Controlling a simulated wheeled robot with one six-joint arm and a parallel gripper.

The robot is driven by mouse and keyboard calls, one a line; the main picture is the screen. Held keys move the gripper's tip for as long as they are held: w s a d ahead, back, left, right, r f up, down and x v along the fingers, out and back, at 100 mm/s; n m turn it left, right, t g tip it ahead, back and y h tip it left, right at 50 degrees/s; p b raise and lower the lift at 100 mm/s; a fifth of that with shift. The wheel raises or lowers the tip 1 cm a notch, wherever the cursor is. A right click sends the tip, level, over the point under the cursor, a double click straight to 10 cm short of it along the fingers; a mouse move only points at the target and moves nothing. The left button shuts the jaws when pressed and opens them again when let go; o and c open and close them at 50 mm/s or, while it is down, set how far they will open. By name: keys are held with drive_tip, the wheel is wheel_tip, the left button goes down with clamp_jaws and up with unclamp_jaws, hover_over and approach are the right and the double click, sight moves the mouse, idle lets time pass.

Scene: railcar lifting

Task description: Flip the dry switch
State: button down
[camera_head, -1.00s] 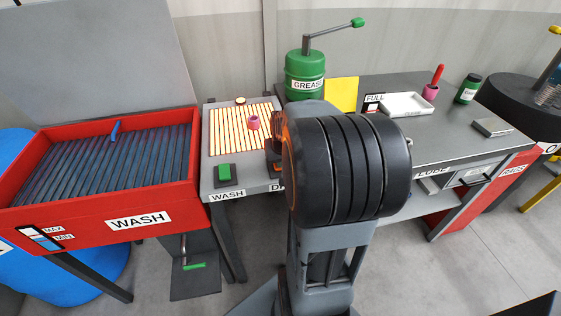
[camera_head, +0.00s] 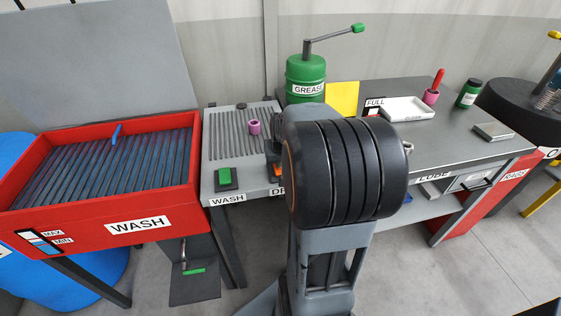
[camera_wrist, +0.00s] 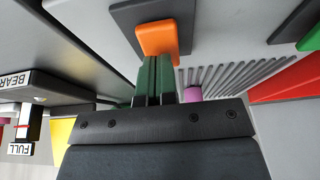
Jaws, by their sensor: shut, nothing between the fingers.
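The dry switch is an orange rocker (camera_wrist: 165,36) on a dark plate, at the top of the wrist view. In the head view only a bit of orange (camera_head: 277,170) shows beside my arm, above a partly hidden label starting with D. My gripper (camera_wrist: 156,58) has its dark green fingers shut together with nothing between them. The fingertips are at the edge of the orange rocker; I cannot tell whether they touch it. My arm hides most of this spot in the head view. The slatted grill (camera_head: 229,134) is grey and unlit.
A green wash switch (camera_head: 224,177) is left of the orange one. A small pink piece (camera_head: 254,127) stands on the grill. The red wash tub (camera_head: 103,230) is at left. A green grease pump (camera_head: 306,77), yellow sheet (camera_head: 343,97) and white tray (camera_head: 407,109) are behind and right.

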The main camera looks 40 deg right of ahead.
drive_tip(key=shift+r+p, duration=0.35)
drive_tip(key=shift+r, duration=0.05)
drive_tip(key=p+v, duration=0.2)
drive_tip(key=v, duration=0.2)
drive_tip(key=shift+w+d+r+p, duration=0.1)
drive_tip(key=shift+w+r+p, duration=0.2)
drive_tip(key=shift+p, duration=0.1)
drive_tip(key=s+v, duration=0.1)
drive_tip(key=v, duration=0.8)
drive_tip(key=shift+a+f, duration=0.25)
